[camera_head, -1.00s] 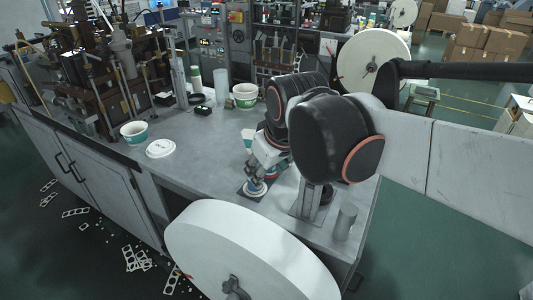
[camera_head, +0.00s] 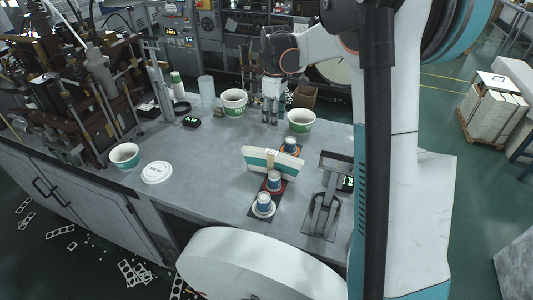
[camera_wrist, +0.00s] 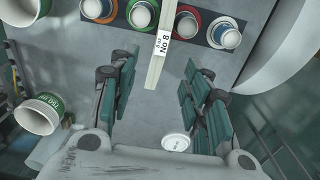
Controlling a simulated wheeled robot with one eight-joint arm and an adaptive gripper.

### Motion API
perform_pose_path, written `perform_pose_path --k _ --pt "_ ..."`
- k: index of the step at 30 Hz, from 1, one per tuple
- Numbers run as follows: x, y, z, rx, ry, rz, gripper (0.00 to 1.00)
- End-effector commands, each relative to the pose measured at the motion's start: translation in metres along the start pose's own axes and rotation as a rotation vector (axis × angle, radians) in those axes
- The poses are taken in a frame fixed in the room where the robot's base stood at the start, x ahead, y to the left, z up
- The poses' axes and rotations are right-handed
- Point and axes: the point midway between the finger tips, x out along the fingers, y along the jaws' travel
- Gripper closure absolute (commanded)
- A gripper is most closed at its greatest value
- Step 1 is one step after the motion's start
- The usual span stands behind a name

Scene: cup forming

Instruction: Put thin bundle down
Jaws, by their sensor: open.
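The thin bundle (camera_head: 272,161) is a narrow white-and-teal fan-like stack with a white label. It stands on edge across the row of small cups on the bench. The wrist view shows its thin top edge, with the label "No 8" (camera_wrist: 163,44), running between two cups over the dark mat. My gripper (camera_head: 271,112) is behind and above the bundle in the head view. In the wrist view my gripper (camera_wrist: 160,90) is open, with wide gaps between each teal-padded finger and the bundle's near end. Whether the bundle's underside touches the mat or bench is hidden.
Small cups on coloured rings (camera_head: 263,205) line the dark mat. Green-and-white tubs (camera_head: 300,120) (camera_head: 233,101) stand near my gripper. A metal stand (camera_head: 323,200) is right of the cups, a large white roll (camera_head: 235,262) in front. The bench left of the bundle is clear up to a white lid (camera_head: 157,173).

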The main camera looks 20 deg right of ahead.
Motion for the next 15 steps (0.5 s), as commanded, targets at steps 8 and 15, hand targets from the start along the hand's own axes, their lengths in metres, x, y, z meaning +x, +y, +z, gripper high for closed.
perform_pose_path --k 8,15 --pt "0.026 0.009 -0.001 -0.024 -0.01 -0.015 0.56" --pt "0.071 0.007 -0.001 -0.023 -0.01 -0.014 0.56"
